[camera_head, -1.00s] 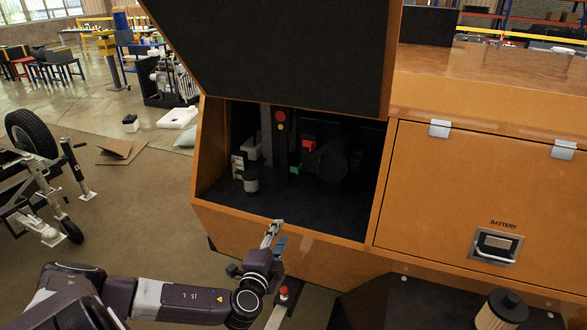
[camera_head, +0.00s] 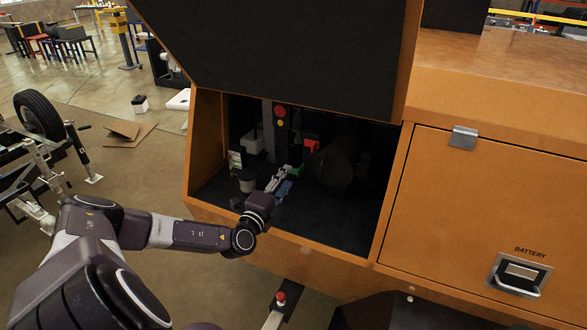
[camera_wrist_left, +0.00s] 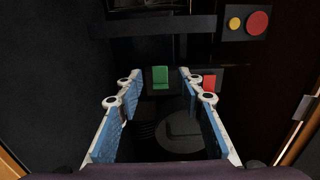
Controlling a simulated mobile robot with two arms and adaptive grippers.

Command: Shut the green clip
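The green clip (camera_head: 296,170) is small and sits low in the dark open compartment of the orange cabinet. In the left wrist view the green clip (camera_wrist_left: 160,76) shows ahead, between and beyond my fingertips. My left gripper (camera_head: 283,176) reaches into the compartment, just in front of the clip and apart from it. In the wrist view my left gripper (camera_wrist_left: 161,76) has its blue-padded fingers spread wide with nothing between them. A red clip (camera_head: 311,146) sits right of and above the green one. My right gripper is not in view.
The compartment's raised black lid (camera_head: 290,55) hangs above the opening. A red button (camera_head: 280,111) with a yellow one below it is on a post at the back. A closed battery door (camera_head: 480,200) is to the right.

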